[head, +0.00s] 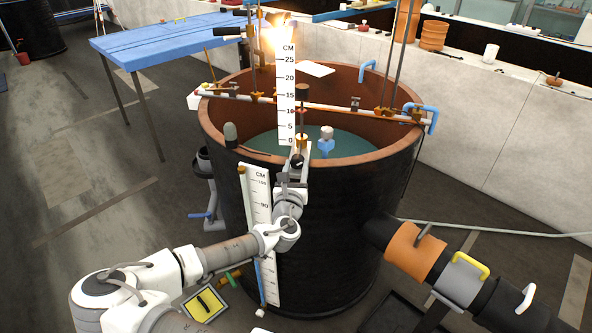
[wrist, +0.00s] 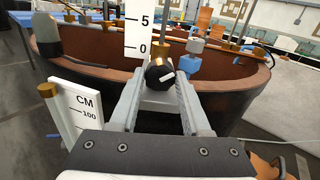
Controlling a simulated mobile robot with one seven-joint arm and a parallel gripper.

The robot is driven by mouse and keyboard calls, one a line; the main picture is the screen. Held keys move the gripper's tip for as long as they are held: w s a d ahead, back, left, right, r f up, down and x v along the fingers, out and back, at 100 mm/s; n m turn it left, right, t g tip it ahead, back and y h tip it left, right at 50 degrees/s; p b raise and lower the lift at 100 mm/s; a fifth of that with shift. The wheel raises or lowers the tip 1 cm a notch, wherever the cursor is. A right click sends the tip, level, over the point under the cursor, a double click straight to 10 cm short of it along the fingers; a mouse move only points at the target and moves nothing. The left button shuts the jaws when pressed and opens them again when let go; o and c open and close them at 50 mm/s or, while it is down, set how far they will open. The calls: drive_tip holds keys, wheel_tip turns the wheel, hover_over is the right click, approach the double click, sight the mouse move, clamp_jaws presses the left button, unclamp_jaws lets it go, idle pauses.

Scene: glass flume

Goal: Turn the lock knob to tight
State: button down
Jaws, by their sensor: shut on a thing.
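The lock knob (wrist: 158,75) is black with a white pointer line, which slants across its face in the wrist view. It sits just below the zero of a white centimetre scale (wrist: 139,25). The knob (head: 297,160) shows small in the head view, at the near rim of the round tank. My gripper (wrist: 159,84) reaches forward with one finger on each side of the knob and is shut on it. In the head view my gripper (head: 295,172) partly covers the knob's mount. I see no tight or loose marking.
The dark round tank (head: 310,230) holds water, with a brown inner wall and a pipe (head: 330,106) across its top. A second tall scale (head: 259,210) stands left of my gripper. An orange-banded pipe (head: 415,250) leaves the tank at right. Floor at left is mostly clear.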

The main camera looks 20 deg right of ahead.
drive_tip(key=shift+m+b, duration=0.3)
drive_tip(key=shift+m, duration=0.6)
drive_tip(key=shift+c, duration=1.9)
unclamp_jaws()
drive_tip(key=shift+s+a, duration=0.35)
drive_tip(key=shift+s, duration=0.1)
drive_tip(key=p+v, duration=0.5)
drive_tip(key=v, duration=1.1)
drive_tip(key=shift+s, duration=0.2)
